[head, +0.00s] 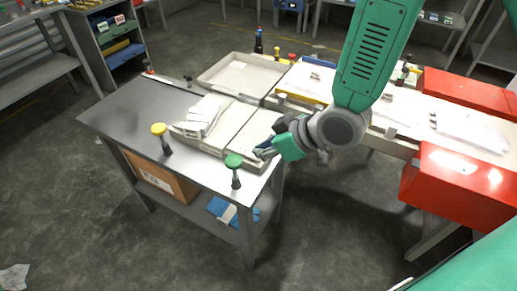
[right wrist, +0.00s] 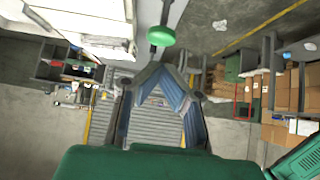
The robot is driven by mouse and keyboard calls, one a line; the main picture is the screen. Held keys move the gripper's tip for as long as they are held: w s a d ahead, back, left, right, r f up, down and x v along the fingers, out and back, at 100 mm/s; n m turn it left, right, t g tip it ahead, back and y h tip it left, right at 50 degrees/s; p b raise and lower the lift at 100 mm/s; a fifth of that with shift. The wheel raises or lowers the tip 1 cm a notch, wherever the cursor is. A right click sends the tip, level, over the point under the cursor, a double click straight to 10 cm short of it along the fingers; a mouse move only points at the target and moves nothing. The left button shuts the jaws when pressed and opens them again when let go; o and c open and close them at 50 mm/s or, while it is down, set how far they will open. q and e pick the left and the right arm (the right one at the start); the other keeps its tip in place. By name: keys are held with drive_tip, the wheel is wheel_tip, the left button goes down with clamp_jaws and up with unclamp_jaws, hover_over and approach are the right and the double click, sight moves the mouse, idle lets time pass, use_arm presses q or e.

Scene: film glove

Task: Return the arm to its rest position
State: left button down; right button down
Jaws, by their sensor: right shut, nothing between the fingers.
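My right gripper (head: 268,152) hangs at the end of my green arm, over the right part of the grey table (head: 118,119) in the head view. It is shut and holds nothing. In the right wrist view its blue-grey fingers (right wrist: 160,72) meet at the tips, close below a green knob (right wrist: 161,36) in the picture. In the head view the green-topped post (head: 234,162) stands at the table's front right corner, left of and below the gripper. My left gripper is in neither view.
A yellow-topped post (head: 160,131) stands on the table's front edge. Light trays (head: 203,141) and a stack of white film (head: 203,112) lie on the table. Red boxes (head: 458,180) stand at the right. Shelves (head: 105,40) stand at the back left. The floor in front is mostly clear.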

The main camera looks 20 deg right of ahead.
drive_tip(key=shift+d, duration=0.2)
drive_tip(key=s+d+f+m+g+h+b, duration=0.2)
drive_tip(key=s+d+f+m+g, duration=0.1)
drive_tip(key=s+f, duration=0.8)
drive_tip(key=s+d+f+m+g+h+b, duration=0.2)
drive_tip(key=s+d+f, duration=0.4)
drive_tip(key=s+f, duration=0.6)
drive_tip(key=shift+f+m+g+h, duration=0.55)
drive_tip(key=shift+m+g+h, duration=0.2)
drive_tip(key=shift+m, duration=0.25)
